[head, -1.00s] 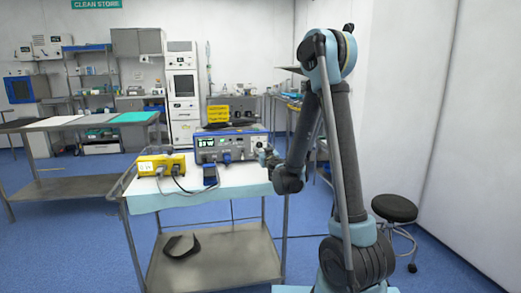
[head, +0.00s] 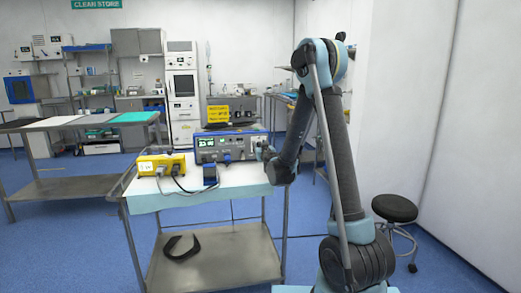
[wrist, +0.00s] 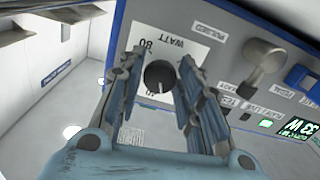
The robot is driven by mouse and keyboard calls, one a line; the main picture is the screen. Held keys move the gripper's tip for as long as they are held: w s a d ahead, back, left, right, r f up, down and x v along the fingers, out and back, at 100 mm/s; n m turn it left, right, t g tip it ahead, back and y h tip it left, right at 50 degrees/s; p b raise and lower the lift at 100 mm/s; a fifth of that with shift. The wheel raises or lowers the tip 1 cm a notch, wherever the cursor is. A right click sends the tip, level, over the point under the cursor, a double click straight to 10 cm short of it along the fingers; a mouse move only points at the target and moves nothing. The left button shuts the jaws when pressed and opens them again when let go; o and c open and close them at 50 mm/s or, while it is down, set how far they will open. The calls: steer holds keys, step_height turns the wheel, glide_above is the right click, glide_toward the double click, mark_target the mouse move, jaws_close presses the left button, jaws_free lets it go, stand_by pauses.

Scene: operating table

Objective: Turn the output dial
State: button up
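The output dial (wrist: 159,76) is a dark round knob with a pale pointer line. It sits on a white scale marked WATT on the blue-edged unit (head: 228,148), which stands on the trolley. My gripper (wrist: 161,66) has one finger on each side of the dial in the wrist view. Narrow gaps show between the fingers and the knob, so the gripper looks open around it. A green display (wrist: 298,127) on the panel seems to read 33 W.
A yellow box (head: 160,164) with cables and a small blue item (head: 210,175) stand on the trolley (head: 232,198). A black stool (head: 395,208) is at right.

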steer(key=c, duration=0.4)
steer(key=shift+o, duration=0.2)
steer(key=shift+n, duration=0.9)
steer(key=o, duration=1.1)
steer(key=shift+c, duration=0.2)
steer(key=shift+s, duration=0.1)
